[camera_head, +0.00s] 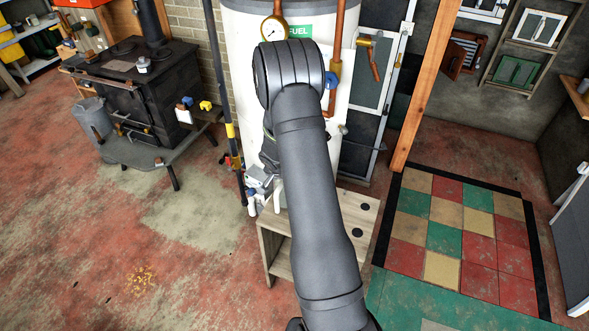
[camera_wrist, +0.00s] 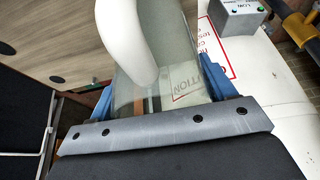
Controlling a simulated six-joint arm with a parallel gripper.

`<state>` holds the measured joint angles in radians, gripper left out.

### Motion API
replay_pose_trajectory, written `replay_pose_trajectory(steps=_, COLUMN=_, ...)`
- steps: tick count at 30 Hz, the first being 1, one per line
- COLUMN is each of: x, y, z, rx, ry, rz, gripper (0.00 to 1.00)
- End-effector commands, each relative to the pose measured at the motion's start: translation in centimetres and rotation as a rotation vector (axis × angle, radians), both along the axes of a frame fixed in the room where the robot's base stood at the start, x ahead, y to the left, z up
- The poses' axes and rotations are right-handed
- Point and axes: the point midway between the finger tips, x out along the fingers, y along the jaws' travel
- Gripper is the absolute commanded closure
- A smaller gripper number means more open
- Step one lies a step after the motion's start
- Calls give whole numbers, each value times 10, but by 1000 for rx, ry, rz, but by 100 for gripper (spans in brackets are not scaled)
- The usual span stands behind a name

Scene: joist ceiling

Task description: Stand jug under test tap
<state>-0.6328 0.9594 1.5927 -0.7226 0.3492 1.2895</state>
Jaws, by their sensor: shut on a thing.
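My gripper (camera_wrist: 158,85) is shut on a clear glass jug (camera_wrist: 125,72) with a thick white handle (camera_wrist: 140,35). Blue fingers show on both sides of the glass in the wrist view. In the head view my gripper (camera_head: 262,180) is beside the white tank, above the left end of a low wooden stand (camera_head: 361,218); my arm hides most of the jug. A small tap-like fitting (camera_head: 342,129) sticks out from the tank's right side. I cannot tell whether it is the test tap.
The white tank (camera_head: 240,60) carries a gauge (camera_head: 274,29), a green FUEL label and copper pipes. A black stove (camera_head: 150,85) and a grey bucket (camera_head: 94,118) stand at left. A wooden post (camera_head: 425,85) rises at right. The red floor in front is clear.

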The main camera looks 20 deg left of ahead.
Motion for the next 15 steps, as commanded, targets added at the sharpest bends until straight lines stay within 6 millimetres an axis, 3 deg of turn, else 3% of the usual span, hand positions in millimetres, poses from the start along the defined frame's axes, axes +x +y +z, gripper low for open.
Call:
replay_pose_trajectory(steps=3, x=22, y=0, z=0, rx=1, ry=-1, rz=-2, gripper=50)
replay_pose_trajectory(steps=10, x=42, y=-1, z=0, rx=-1, ry=0, rz=0, gripper=50)
replay_pose_trajectory(steps=15, x=72, y=-1, z=0, rx=-1, ry=-1, rz=-1, gripper=50)
